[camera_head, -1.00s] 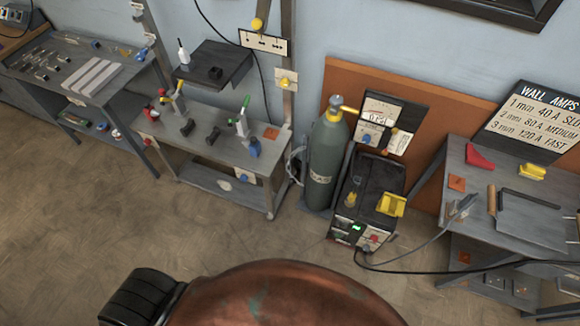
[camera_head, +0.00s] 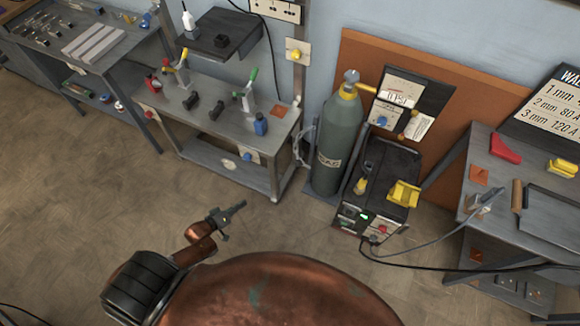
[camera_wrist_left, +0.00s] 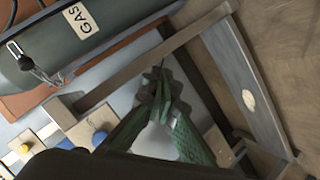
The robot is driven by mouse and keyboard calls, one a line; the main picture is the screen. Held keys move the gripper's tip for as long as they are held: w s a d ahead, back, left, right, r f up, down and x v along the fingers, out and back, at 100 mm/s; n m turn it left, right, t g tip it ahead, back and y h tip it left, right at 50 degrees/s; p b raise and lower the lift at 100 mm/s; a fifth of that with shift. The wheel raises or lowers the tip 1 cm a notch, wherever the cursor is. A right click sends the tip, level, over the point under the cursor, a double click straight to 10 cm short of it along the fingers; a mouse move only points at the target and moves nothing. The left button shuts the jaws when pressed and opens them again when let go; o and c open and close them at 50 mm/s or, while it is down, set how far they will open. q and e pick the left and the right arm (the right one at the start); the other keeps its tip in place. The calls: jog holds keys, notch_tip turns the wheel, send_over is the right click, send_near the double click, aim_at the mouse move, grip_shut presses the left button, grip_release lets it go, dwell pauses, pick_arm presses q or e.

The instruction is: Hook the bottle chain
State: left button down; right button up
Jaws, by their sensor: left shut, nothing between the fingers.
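The grey-green gas bottle (camera_head: 338,145) stands upright beside the welding machine, right of the steel workbench. A thin chain-like piece (camera_head: 298,150) hangs at its left side, too small to tell whether it is hooked. In the left wrist view the bottle (camera_wrist_left: 95,35) crosses the upper left with its GAS label. My left gripper (camera_head: 240,206) is low in front of the workbench, apart from the bottle. Its green fingers (camera_wrist_left: 158,78) are shut and empty. My right gripper is out of view.
The workbench (camera_head: 210,140) with clamps and small tools stands behind my left gripper. The welding machine (camera_head: 380,185) stands right of the bottle, its cable running right. A side table (camera_head: 520,205) is at the right. Open floor (camera_head: 90,215) lies left.

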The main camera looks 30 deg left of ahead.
pick_arm(q)
jog(key=w+d+r+n+t+h+b, duration=0.2)
jog(key=w+d+r+n, duration=0.1)
jog(key=r, duration=0.5)
jog(key=w+d+r+n+t+h+b, duration=0.2)
jog(key=w+r, duration=0.3)
jog(key=r, duration=0.3)
jog(key=shift+w+d+r+n+h, duration=0.3)
jog(key=shift+w+d+n+h, duration=0.15)
jog(key=shift+h, duration=0.25)
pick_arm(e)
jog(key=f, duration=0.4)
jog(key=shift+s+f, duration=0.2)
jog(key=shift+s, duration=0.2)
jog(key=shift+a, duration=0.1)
pick_arm(q)
jog(key=s+d+b+x, duration=0.1)
jog(key=d+b+x, duration=0.1)
jog(key=x, duration=1)
jog(key=shift+w+d, duration=0.2)
jog(key=shift+d, duration=0.25)
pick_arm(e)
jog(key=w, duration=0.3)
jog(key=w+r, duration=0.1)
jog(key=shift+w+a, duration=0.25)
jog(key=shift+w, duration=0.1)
